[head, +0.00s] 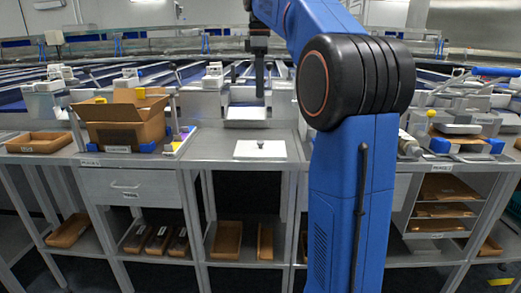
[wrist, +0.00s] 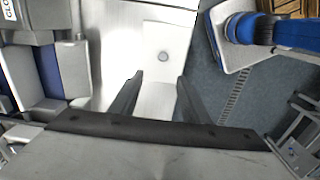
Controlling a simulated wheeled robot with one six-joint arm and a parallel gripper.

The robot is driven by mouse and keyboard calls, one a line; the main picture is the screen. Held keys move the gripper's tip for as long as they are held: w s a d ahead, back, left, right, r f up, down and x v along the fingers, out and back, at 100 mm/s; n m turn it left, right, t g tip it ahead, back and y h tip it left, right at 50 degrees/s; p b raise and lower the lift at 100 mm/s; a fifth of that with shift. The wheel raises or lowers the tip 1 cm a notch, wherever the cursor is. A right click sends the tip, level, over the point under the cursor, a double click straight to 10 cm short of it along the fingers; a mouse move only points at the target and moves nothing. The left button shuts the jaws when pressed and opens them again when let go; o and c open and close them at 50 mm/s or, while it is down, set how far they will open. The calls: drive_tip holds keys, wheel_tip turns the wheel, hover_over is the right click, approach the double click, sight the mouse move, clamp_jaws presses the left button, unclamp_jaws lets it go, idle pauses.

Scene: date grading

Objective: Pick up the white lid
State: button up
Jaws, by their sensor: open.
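The white lid (head: 260,150) lies flat on the grey metal table, near its front edge, with a small dark knob in its middle. In the wrist view the white lid (wrist: 175,40) shows beyond the fingertips, its round grey knob roughly in line with the gap between them. My gripper (head: 257,88) hangs above the table behind the lid in the head view. In the wrist view my gripper (wrist: 159,80) has its two dark fingers apart with nothing held between them. Part of the lid is hidden by the fingers in the wrist view.
An open cardboard box (head: 120,122) stands left on the table, with a small wooden tray (head: 38,143) further left. A scale-like device (head: 455,143) stands right, beyond my blue arm. Shelves below hold several wooden trays. Bare tabletop surrounds the lid.

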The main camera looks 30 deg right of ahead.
hover_over(261, 142)
drive_tip(key=w, duration=0.1)
wheel_tip(261, 142, down, 12)
drive_tip(key=shift+d+r, duration=0.15)
drive_tip(key=shift+r, duration=0.1)
drive_tip(key=shift+s+f, duration=0.2)
drive_tip(key=shift+f, duration=1.2)
drive_tip(key=shift+s+f, duration=0.15)
drive_tip(key=shift+f, duration=1.25)
clamp_jaws()
